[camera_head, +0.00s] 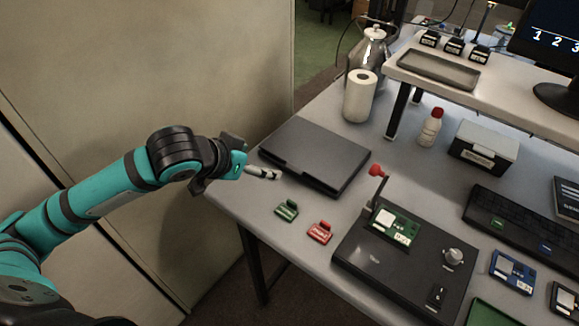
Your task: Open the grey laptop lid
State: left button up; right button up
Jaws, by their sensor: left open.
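The grey laptop (315,156) lies closed on the table, left of the picture's middle, with its lid down flat. My left gripper (270,174) comes in from the left and is at the laptop's near left edge, with its fingertips close to the front edge of the lid. It is open and holds nothing that I can see. Whether the fingertips touch the laptop cannot be told from this view. My right gripper is not in view.
Small green (287,210) and red (320,232) pieces lie in front of the laptop. A black device (375,265) with a red-knobbed lever stands to the right. A white roll (359,96) and a metal canister (373,50) stand behind. A raised shelf (500,95) is at the back right.

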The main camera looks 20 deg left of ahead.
aim_at(294, 167)
pick_arm(q)
jog(key=p+x, duration=0.1)
jog(key=x, duration=1.5)
jog(key=shift+w+d+f+p, duration=0.15)
jog(key=shift+w+f+p, duration=0.1)
jog(key=shift+p, duration=0.1)
jog(key=shift+c, duration=0.2)
jog(key=c, duration=1.6)
jog(key=shift+r, duration=0.1)
grip_shut()
